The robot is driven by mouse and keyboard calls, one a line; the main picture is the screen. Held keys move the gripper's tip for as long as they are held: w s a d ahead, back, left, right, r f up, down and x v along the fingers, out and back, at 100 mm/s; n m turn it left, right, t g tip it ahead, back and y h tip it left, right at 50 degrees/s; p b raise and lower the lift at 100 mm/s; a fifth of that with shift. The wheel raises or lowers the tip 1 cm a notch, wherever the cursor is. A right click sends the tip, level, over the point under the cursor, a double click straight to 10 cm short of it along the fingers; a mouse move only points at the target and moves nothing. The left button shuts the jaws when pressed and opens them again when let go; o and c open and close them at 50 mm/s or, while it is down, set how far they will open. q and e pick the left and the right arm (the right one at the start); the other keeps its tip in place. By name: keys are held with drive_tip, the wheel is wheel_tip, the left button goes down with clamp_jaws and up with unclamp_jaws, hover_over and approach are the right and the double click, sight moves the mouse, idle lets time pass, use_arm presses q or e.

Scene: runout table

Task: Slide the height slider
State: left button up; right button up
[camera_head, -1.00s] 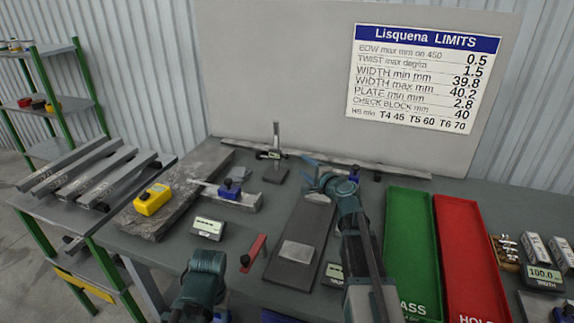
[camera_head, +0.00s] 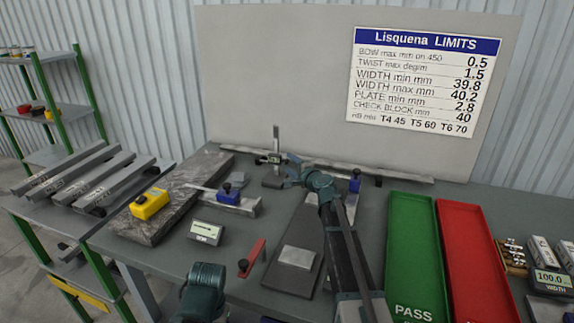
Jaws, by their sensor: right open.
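The height gauge stands upright at the back of the table, with a thin vertical post (camera_head: 276,137), a dark slider with a small display (camera_head: 268,159) and a dark base (camera_head: 272,182). My right gripper (camera_head: 284,168) is open, just right of the slider. Its fingers are small and partly merge with the gauge, so I cannot tell whether they touch it. My left arm shows only as a dark link at the bottom; its gripper is not in view.
A grey granite slab (camera_head: 150,225) with a yellow device (camera_head: 150,204) lies left. A blue-knobbed fixture (camera_head: 236,204) stands near the gauge. A dark plate (camera_head: 283,283) lies under my right arm. Green (camera_head: 408,225) and red (camera_head: 470,240) trays lie right; a low rail runs behind.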

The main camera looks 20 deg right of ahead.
sight(288, 162)
drive_tip(key=shift+x, duration=1.65)
drive_tip(key=shift+c, duration=0.4)
clamp_jaws()
